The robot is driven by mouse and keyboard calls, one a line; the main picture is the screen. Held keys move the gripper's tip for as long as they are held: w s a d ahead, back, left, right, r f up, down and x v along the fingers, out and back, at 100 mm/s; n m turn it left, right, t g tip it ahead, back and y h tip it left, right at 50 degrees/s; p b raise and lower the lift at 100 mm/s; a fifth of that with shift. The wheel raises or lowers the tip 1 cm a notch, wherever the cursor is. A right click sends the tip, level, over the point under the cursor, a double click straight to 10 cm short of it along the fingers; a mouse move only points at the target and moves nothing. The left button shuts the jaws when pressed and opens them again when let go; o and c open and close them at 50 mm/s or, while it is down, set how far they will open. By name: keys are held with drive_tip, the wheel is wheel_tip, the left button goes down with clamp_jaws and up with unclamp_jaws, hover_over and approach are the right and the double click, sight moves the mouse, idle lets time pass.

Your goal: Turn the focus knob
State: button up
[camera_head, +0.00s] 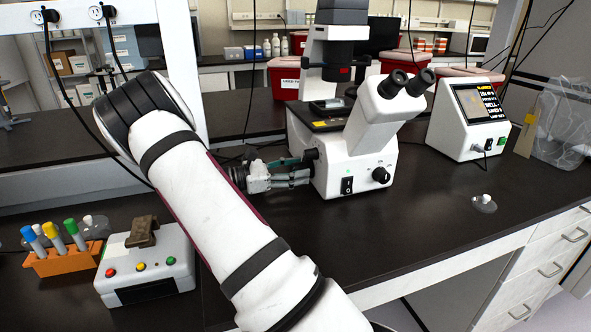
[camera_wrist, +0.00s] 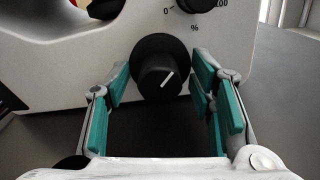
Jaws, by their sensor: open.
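A white microscope (camera_head: 345,165) stands on the black bench. In the wrist view, a round black knob (camera_wrist: 160,75) with a white pointer line sits on its white side panel; it appears to be the focus knob. The line slants up to the right. My gripper (camera_head: 298,172) is at the microscope's left side. In the wrist view, my gripper (camera_wrist: 161,72) is open, with one teal-padded finger on each side of this knob. Narrow gaps seem to show between pads and knob; contact is unclear. In the head view my gripper partly hides this side.
Above the focus knob, another dial (camera_wrist: 197,4) has a 0–100 % scale. The microscope's front has a black knob (camera_head: 381,175) and a switch (camera_head: 347,185). A screen unit (camera_head: 470,120) stands right. A button box (camera_head: 147,265) and tube rack (camera_head: 62,258) stand left.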

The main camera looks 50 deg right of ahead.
drive_tip(key=c, duration=1.2)
drive_tip(key=shift+o, duration=0.2)
drive_tip(key=shift+m, duration=0.4)
drive_tip(key=m, duration=0.3)
drive_tip(key=shift+m, duration=0.3)
drive_tip(key=m, duration=0.5)
drive_tip(key=o, duration=1.2)
drive_tip(key=shift+c, duration=0.2)
